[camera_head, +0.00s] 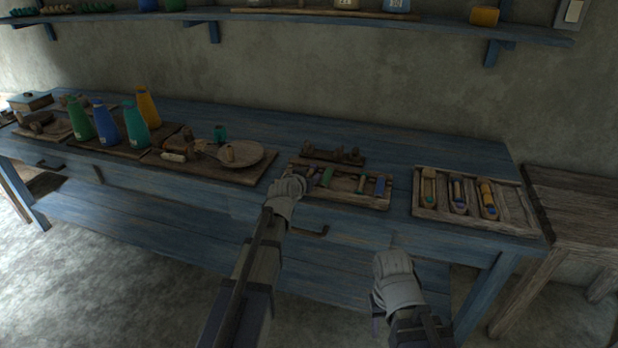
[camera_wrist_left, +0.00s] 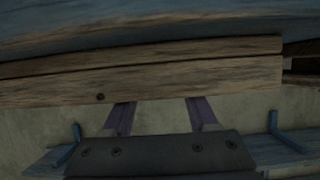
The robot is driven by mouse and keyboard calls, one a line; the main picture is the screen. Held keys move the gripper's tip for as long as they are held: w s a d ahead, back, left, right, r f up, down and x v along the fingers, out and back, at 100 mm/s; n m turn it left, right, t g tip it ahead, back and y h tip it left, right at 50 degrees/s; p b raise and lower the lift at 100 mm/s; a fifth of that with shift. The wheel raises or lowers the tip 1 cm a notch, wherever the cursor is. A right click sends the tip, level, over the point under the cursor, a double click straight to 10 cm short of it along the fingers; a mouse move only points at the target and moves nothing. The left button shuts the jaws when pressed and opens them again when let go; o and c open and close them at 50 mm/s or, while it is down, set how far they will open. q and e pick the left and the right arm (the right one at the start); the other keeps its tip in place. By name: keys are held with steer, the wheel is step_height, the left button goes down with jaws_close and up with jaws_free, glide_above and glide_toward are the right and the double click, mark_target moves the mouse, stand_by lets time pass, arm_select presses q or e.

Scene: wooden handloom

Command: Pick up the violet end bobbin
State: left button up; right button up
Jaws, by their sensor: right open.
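The bobbin rack (camera_head: 345,199) is a low wooden tray on the blue bench, with a green bobbin (camera_head: 327,177) and a blue bobbin (camera_head: 381,187) in it. A small violet patch shows at its left end, beside my left gripper (camera_head: 300,176); I cannot tell whether it is the violet end bobbin or a fingertip. In the left wrist view, the fingers of my left gripper (camera_wrist_left: 160,108) are apart with nothing visible between them, close to a wooden edge (camera_wrist_left: 150,82). My right gripper (camera_head: 376,312) is open and low in front of the bench.
A wooden tray with shuttles (camera_head: 478,218) lies to the right of the rack. A round wooden plate (camera_head: 243,155) and several coloured cones (camera_head: 135,125) stand to the left. A drawer handle (camera_head: 311,231) juts from the bench front. A wall shelf (camera_head: 380,19) runs above.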

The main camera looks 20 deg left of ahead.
mark_target(308, 175)
arm_select(q)
jaws_close()
steer(key=shift+r, duration=0.15)
stand_by(0.5)
step_height(308, 175, up, 10)
steer(key=p, duration=1)
